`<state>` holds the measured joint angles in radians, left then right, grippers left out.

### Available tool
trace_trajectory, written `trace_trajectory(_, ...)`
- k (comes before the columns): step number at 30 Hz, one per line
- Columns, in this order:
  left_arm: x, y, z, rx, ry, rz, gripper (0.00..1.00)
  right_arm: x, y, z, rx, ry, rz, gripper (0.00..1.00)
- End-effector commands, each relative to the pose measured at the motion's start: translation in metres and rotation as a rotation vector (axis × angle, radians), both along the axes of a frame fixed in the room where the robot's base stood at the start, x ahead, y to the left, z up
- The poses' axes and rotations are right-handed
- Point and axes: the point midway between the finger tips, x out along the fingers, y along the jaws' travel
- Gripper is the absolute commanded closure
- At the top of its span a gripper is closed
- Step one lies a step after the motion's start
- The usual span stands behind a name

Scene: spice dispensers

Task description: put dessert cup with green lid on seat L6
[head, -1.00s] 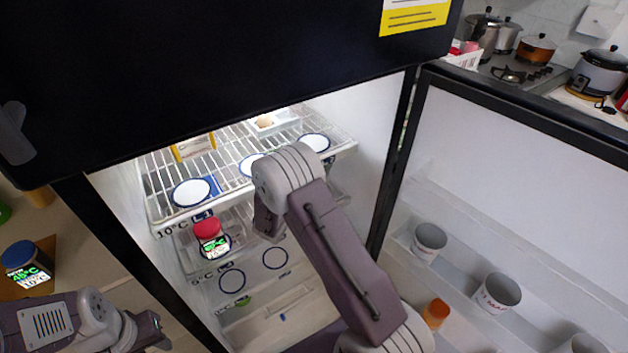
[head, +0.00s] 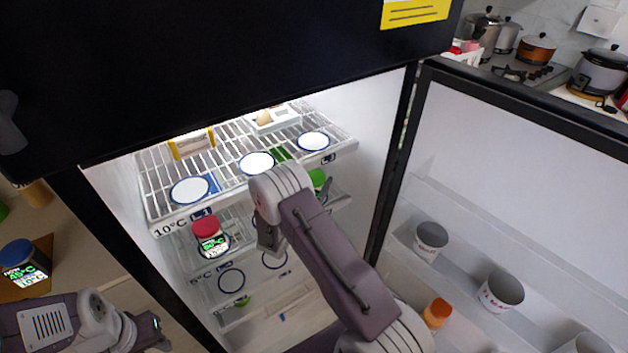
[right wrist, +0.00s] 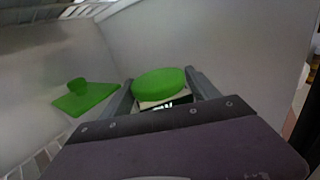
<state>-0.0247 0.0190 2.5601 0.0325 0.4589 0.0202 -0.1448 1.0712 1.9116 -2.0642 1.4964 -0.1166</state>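The green lid (head: 318,180) of a cup shows just beside my right wrist, below the right end of the top rack. In the right wrist view, the green-lidded cup (right wrist: 160,85) lies between the fingers of my right gripper (right wrist: 160,92). The lid meets both fingers in the picture; whether they grip it is unclear. A pale label shows under the lid. Most of the cup is hidden in the head view. My left gripper (head: 155,331) is at the lower left, outside the fridge; its opening is unclear. I cannot read an L6 mark.
The top rack (head: 160,185) holds white discs, a yellow-edged box (head: 192,143) and an egg tray (head: 272,118). A red-lidded jar (head: 208,240) stands on the middle shelf. A blue-lidded jar (head: 22,262) stands outside left. The open door (head: 520,190) bounds the right.

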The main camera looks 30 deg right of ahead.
Motion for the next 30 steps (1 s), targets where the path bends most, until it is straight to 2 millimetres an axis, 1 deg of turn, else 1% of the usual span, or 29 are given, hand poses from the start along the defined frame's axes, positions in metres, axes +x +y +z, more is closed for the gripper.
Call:
trace_trajectory(1, 0.0, 0.0, 0.0, 0.0, 0.0, 0.0, 0.64, 0.0, 0.0, 0.0, 0.0, 0.0, 0.0, 0.14)
trace_trajectory(2, 0.0, 0.0, 0.0, 0.0, 0.0, 0.0, 0.64, 0.0, 0.0, 0.0, 0.0, 0.0, 0.0, 0.11)
trace_trajectory(10, 0.0, 0.0, 0.001, 0.0, 0.0, 0.0, 0.64, 0.0, 0.0, 0.001, 0.0, 0.0, 0.0, 0.11)
trace_trajectory(12, 0.0, 0.0, 0.006, 0.0, 0.0, 0.0, 0.64, 0.0, 0.0, 0.006, 0.0, 0.0, 0.0, 0.11)
trace_trajectory(13, 0.0, 0.0, 0.004, 0.0, 0.0, 0.0, 0.64, -0.001, 0.003, 0.004, 0.001, 0.001, 0.001, 0.11)
trace_trajectory(17, 0.0, 0.0, 0.002, 0.0, 0.0, 0.0, 0.64, -0.014, 0.023, 0.003, -0.001, 0.001, 0.006, 0.11)
trace_trajectory(24, 0.0, 0.0, 0.001, 0.0, 0.0, 0.0, 0.64, -0.048, 0.067, 0.003, 0.0, 0.001, 0.006, 0.11)
trace_trajectory(27, 0.0, 0.0, 0.001, 0.0, 0.0, 0.0, 0.64, -0.06, 0.082, 0.003, 0.0, 0.001, 0.005, 0.11)
trace_trajectory(30, 0.0, 0.0, 0.0, 0.0, 0.0, 0.0, 0.64, -0.068, 0.092, 0.003, 0.0, 0.0, 0.002, 0.11)
